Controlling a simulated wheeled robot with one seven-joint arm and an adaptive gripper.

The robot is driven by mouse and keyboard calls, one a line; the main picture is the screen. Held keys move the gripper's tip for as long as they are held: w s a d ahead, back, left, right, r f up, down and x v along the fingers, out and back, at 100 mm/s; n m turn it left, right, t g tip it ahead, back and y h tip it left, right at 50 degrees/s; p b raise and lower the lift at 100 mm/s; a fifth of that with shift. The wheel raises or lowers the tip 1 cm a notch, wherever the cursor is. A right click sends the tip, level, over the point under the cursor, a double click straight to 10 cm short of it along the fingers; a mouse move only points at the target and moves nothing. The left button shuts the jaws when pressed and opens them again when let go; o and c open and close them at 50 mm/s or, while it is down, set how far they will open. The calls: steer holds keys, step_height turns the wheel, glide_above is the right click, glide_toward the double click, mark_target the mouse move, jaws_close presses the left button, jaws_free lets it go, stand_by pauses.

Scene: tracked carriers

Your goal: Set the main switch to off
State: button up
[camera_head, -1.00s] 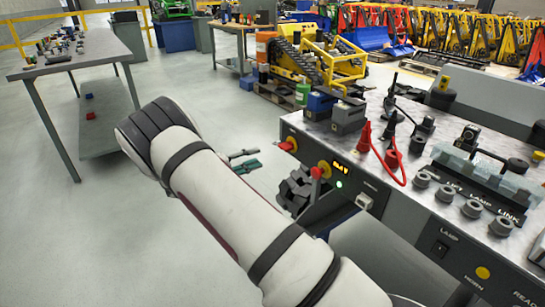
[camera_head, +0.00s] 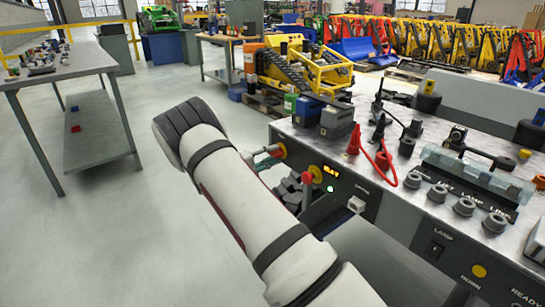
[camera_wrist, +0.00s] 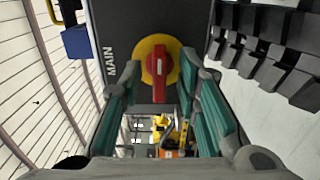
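The main switch (camera_wrist: 160,60) is a red bar handle on a round yellow disc, beside the printed word MAIN on a dark panel. In the wrist view the handle runs up and down the picture, parallel to that word. My gripper (camera_wrist: 163,85) is open, with its green-padded fingers on either side of the handle and gaps visible between them. I cannot tell how deep the fingertips are. In the head view the switch (camera_head: 281,151) is at the left end of the console front, and my gripper (camera_head: 265,157) is right at it, partly hidden by my arm.
A second red knob on a yellow base (camera_head: 314,172) sits right of the switch, beside a lit display (camera_head: 331,171) and green light. The console top (camera_head: 345,152) carries batteries, red clamps with a cable, and a linkage block. A grey table (camera_head: 100,62) stands left; open floor lies between.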

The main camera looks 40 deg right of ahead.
steer(key=shift+d, duration=0.45)
steer(key=shift+c, duration=0.2)
jaws_close()
